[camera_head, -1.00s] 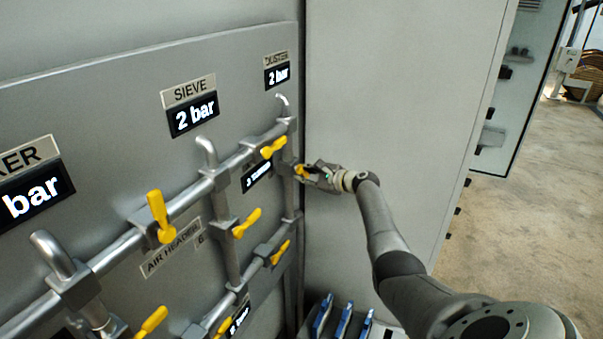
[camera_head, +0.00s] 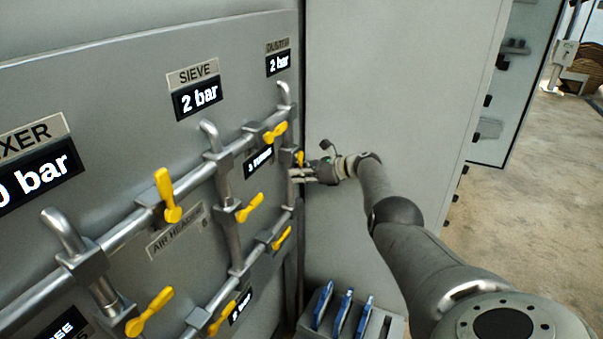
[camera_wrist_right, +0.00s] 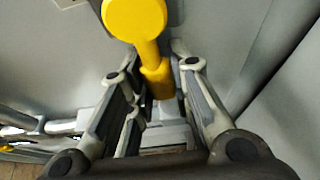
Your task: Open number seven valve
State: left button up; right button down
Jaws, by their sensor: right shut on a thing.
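A panel of metal pipes carries several yellow valve handles. My right gripper (camera_head: 303,174) is at the far right valve of the panel, whose yellow handle (camera_head: 300,157) shows just above the fingers. In the right wrist view this handle (camera_wrist_right: 137,18) has a round head, and its lower part sits between the two fingers of my right gripper (camera_wrist_right: 158,90), which is shut on it. The fingers partly hide the valve body. I cannot read a number seven on any valve. My left gripper is not in view.
Other yellow handles sit to the left, such as one upright (camera_head: 168,195) and one slanted (camera_head: 250,207). Displays read 2 bar under SIEVE (camera_head: 196,97). A grey rack (camera_head: 390,325) with blue items stands below my right arm. Floor (camera_head: 530,200) is open at the right.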

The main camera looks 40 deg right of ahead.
jog(key=shift+a+f, duration=0.1)
jog(key=shift+a, duration=0.1)
dwell(0.4)
jog(key=c, duration=1.3)
grip_release()
jog(key=shift+d, duration=0.1)
jog(key=v, duration=1.2)
